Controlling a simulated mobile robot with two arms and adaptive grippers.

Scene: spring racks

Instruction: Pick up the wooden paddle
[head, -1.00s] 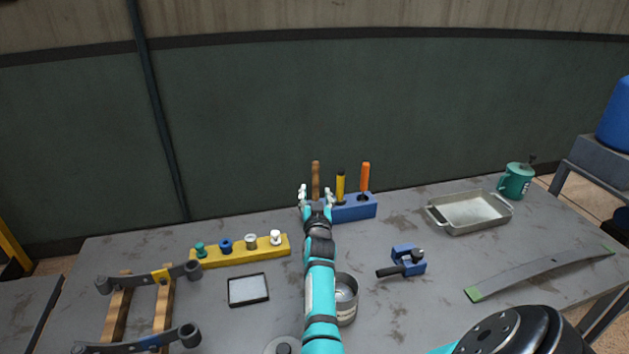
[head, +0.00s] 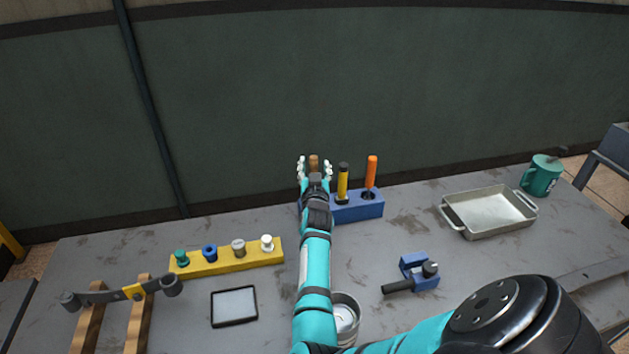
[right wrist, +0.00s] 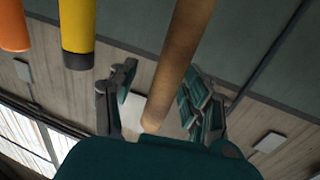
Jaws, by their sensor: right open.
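The wooden paddle (head: 314,162) stands upright at the left end of the blue block (head: 359,207); only the top of its brown handle shows in the head view. My right gripper (head: 314,168) is open at the handle, with one finger on each side of it. In the right wrist view the wooden handle (right wrist: 178,70) runs down between the open fingers (right wrist: 158,108), and I see no clear contact. The paddle's lower part is hidden behind my arm and the block. My left gripper is not in view.
A yellow-handled tool (head: 343,182) and an orange-handled tool (head: 371,175) stand close beside the paddle. A yellow rack with pegs (head: 225,262) lies left, a metal tray (head: 491,212) right. A can (head: 345,318) stands beside my forearm.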

